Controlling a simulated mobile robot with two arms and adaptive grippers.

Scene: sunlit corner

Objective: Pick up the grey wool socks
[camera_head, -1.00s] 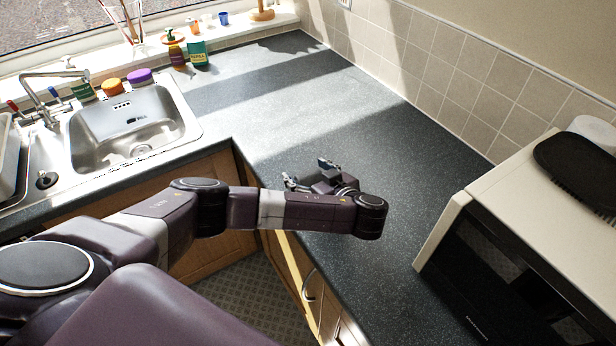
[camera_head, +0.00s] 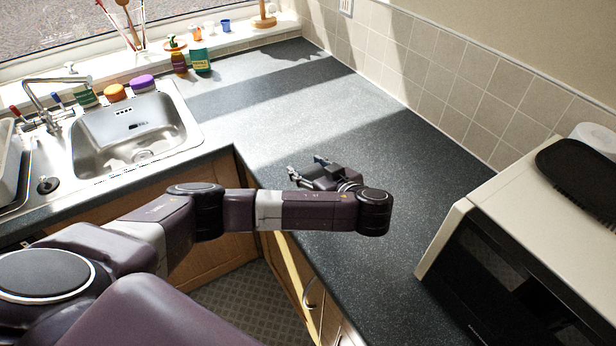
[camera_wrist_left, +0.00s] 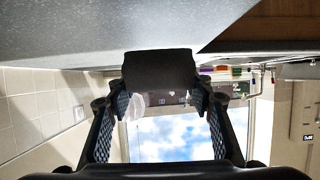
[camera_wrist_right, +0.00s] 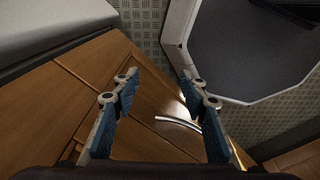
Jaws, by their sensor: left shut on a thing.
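My left gripper (camera_head: 306,168) is over the dark worktop near its front edge in the head view. In the left wrist view, the left gripper (camera_wrist_left: 158,92) is shut on a dark grey, rounded bundle, which I take to be the grey wool socks (camera_wrist_left: 160,68). The bundle sits between the fingertips, and its far side is hidden. In the head view I cannot make it out. My right gripper (camera_wrist_right: 158,88) is open and empty in the right wrist view, above wooden cupboard fronts. It is outside the head view.
The worktop (camera_head: 390,150) around the left gripper is clear. A microwave (camera_head: 500,240) with a black brush-like item (camera_head: 585,175) on top stands at right. A sink (camera_head: 130,135) is at left. Bottles and jars, including a green one (camera_head: 201,62), stand towards the window.

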